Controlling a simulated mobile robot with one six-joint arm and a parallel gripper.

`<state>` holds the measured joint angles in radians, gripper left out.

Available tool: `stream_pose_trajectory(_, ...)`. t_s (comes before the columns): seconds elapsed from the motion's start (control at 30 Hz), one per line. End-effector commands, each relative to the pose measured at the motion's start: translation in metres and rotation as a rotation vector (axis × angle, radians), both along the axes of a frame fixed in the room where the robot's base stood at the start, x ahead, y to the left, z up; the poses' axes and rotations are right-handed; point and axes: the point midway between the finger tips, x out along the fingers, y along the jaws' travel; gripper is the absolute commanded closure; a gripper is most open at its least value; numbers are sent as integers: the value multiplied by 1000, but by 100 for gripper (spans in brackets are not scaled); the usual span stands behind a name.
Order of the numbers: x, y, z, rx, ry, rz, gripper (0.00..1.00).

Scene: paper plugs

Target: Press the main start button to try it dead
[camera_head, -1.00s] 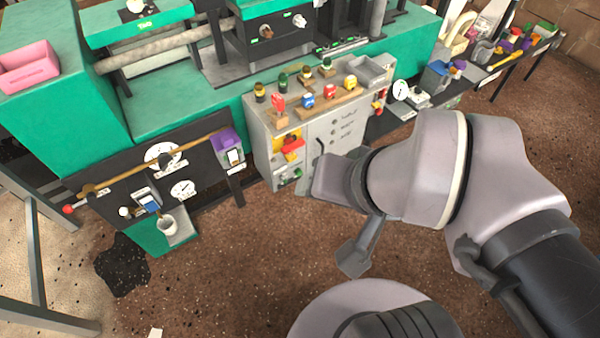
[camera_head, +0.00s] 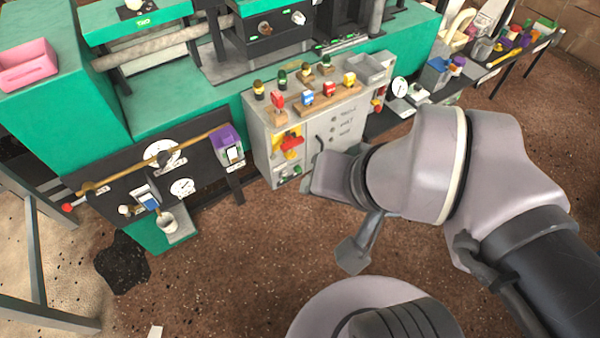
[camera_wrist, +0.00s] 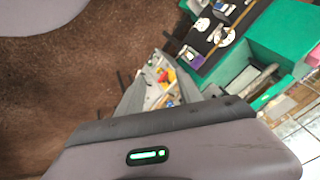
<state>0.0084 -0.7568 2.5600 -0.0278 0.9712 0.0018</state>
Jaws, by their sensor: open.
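The grey control cabinet (camera_head: 262,150) stands left of my arm in the head view. Its narrow front panel carries a red and yellow switch (camera_head: 291,143) and, below that, a small green button (camera_head: 297,170) that looks like the start button; its label is too small to read. My gripper (camera_head: 309,180) is at the lower right of this panel, close to the button, mostly hidden behind my wrist. I cannot tell whether it touches. In the wrist view the fingers of my gripper (camera_wrist: 168,90) stand apart, with the cabinet panel (camera_wrist: 152,94) between and beyond them.
Plugs on wooden blocks (camera_head: 330,98) stand on the cabinet top. A dark gauge board (camera_head: 110,178) with a long brass rod (camera_head: 150,160) and a purple-topped box (camera_head: 226,140) is to the left.

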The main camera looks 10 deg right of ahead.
Motion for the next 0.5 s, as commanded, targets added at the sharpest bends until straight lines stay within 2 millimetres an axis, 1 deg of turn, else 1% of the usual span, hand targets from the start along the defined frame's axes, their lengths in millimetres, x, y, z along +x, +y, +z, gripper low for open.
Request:
stream_pose_trajectory(0.03,0,0,0,0,0,0,69)
stream_pose_trajectory(0.1,0,0,0,0,0,0,83)
stream_pose_trajectory(0.2,0,0,0,0,0,0,100)
stream_pose_trajectory(0.5,0,0,0,0,0,0,100)
